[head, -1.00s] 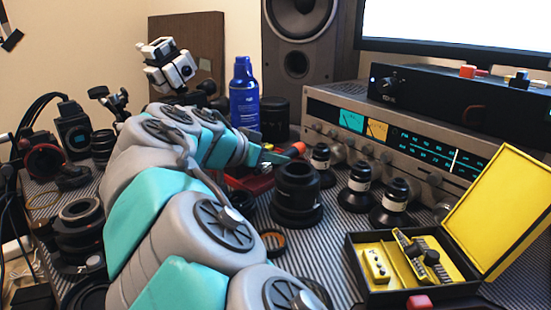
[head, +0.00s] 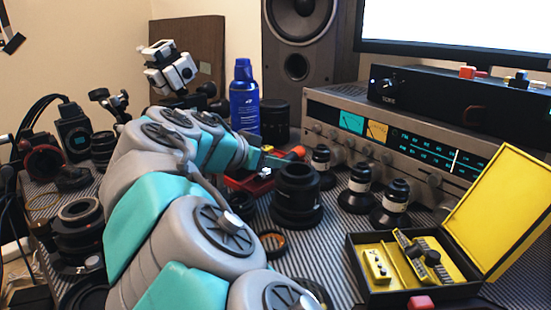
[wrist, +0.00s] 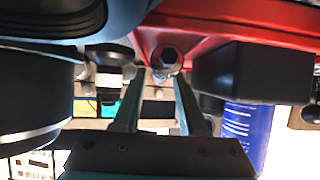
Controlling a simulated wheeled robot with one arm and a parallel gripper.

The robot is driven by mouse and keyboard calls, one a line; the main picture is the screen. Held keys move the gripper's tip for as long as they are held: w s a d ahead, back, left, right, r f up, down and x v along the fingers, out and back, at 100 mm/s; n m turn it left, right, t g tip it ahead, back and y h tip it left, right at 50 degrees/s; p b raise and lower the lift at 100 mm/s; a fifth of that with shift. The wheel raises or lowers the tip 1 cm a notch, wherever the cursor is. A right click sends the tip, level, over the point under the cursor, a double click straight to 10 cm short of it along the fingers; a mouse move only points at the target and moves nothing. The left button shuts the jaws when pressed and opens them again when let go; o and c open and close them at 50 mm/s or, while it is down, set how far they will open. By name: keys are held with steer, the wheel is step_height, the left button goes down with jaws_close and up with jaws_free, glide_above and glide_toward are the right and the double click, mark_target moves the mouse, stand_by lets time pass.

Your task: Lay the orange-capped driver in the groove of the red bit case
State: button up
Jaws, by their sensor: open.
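The red bit case (head: 262,185) lies low behind the black lens, partly hidden by my arm in the head view. The orange cap of the driver (head: 294,153) shows just above and right of it, beyond my gripper (head: 270,160). The rest of the driver is hidden, so I cannot tell whether it rests in the groove. In the wrist view the red case (wrist: 235,12) spans the top. My gripper's two fingers (wrist: 160,108) stand apart there, with a gap between them. A small round dark-centred part (wrist: 167,57) shows beyond the gap; I cannot tell what it belongs to.
A black lens (head: 297,190) stands close to the right of the case. Several small black lenses (head: 358,188) stand further right. A blue bottle (head: 245,100) is behind my gripper, and the receiver (head: 340,108) is behind on the right. An open yellow-lined box (head: 365,290) lies front right.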

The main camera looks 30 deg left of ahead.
steer(key=shift+p, duration=0.45)
steer(key=v, duration=1.2)
steer(key=shift+w+r, duration=0.15)
steer(key=shift+r, duration=0.25)
steer(key=shift+a, duration=0.1)
